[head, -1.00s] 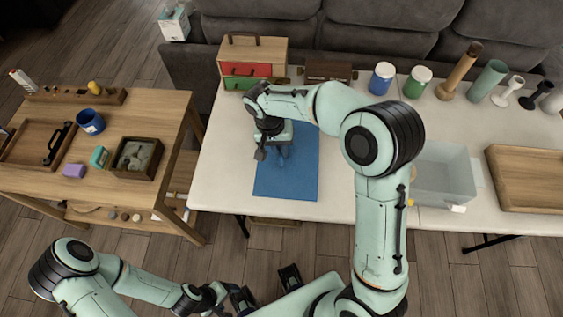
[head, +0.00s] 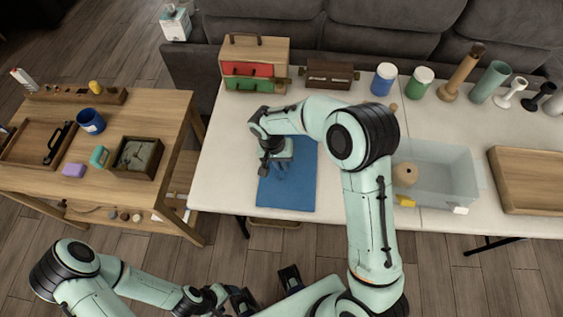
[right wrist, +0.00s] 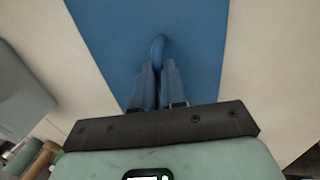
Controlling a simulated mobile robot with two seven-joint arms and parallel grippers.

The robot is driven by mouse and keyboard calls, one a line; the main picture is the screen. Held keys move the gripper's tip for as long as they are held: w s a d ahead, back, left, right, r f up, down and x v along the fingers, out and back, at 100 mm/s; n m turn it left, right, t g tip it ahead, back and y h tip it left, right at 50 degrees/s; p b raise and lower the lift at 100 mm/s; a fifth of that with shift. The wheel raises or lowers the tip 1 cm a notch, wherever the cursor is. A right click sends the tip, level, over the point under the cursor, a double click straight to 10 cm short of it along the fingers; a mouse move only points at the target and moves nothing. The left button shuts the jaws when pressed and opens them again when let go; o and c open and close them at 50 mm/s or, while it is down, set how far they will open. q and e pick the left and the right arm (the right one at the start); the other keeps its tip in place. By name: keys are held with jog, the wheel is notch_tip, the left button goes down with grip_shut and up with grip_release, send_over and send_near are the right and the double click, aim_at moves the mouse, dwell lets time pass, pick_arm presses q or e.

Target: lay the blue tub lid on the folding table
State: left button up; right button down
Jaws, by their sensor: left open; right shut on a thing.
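The blue tub lid (head: 300,190) is a flat blue rectangle at the left part of the white folding table (head: 222,165). It looks level, but I cannot tell whether it touches the tabletop or hangs just above it. My right gripper (head: 281,166) points down over the lid's middle and is shut on its blue handle. In the right wrist view the closed fingers (right wrist: 160,82) grip the handle (right wrist: 158,48), with the lid (right wrist: 120,30) spread beneath. My left gripper (head: 218,296) is open and empty, low in the head view, away from the table.
A clear tub (head: 455,178) stands right of my right arm, with a brown round thing and a yellow thing inside. A wooden tray (head: 530,180) is further right. A drawer box (head: 255,60), brown case (head: 330,73) and jars line the back. A wooden side table (head: 165,110) stands left.

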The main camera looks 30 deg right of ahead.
jog(key=c, duration=1.2)
grip_release()
jog(key=shift+a+r, duration=0.1)
jog(key=shift+r, duration=0.3)
jog(key=r, duration=0.3)
jog(key=a+r+p, duration=0.1)
jog(key=r, duration=0.3)
jog(key=w+a+r, duration=0.1)
jog(key=r, duration=0.3)
jog(key=shift+w+r, duration=0.1)
